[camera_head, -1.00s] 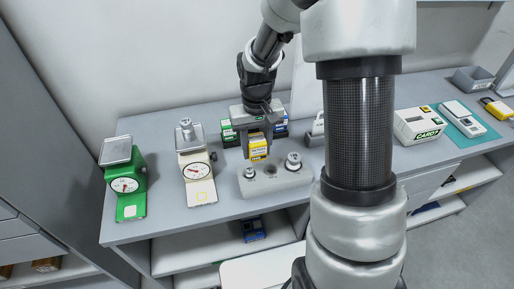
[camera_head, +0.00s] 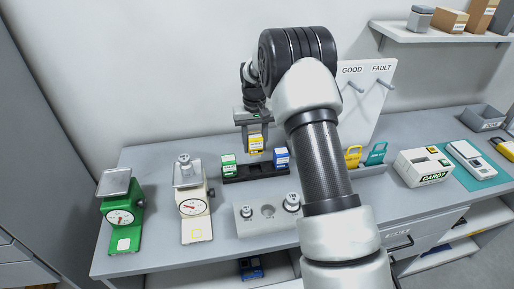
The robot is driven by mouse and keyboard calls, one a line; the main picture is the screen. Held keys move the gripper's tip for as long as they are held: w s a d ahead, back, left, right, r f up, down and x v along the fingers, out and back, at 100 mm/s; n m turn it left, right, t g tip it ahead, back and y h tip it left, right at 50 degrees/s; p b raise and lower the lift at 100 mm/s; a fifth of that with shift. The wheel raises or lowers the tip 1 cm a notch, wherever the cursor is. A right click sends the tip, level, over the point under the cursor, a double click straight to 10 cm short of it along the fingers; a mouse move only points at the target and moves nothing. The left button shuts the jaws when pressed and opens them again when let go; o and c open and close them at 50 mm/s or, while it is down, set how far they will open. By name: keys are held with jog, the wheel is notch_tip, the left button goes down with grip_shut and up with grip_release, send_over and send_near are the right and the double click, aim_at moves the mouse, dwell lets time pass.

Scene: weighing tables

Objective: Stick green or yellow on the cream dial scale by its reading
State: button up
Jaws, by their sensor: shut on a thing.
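The cream dial scale (camera_head: 190,221) stands on the table at left, with a metal weight (camera_head: 184,161) on its pan. Its dial (camera_head: 193,208) has a red needle; the reading is too small to tell.
A green dial scale (camera_head: 111,210) with a pale square on its base stands left of the cream one. A grey weight block (camera_head: 268,226) sits before the rack. My arm hides part of the table. A GOOD/FAULT board (camera_head: 375,95) stands behind; a CARDT box (camera_head: 423,167) is at right.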

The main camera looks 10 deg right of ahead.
aim_at(255, 157)
jog(key=shift+f+b, duration=1.25)
jog(key=shift+f, duration=1.65)
jog(key=shift+f+b, duration=0.2)
jog(key=shift+b, duration=0.15)
jog(key=shift+f+b, duration=0.8)
jog(key=shift+f, duration=0.4)
jog(key=o, duration=1)
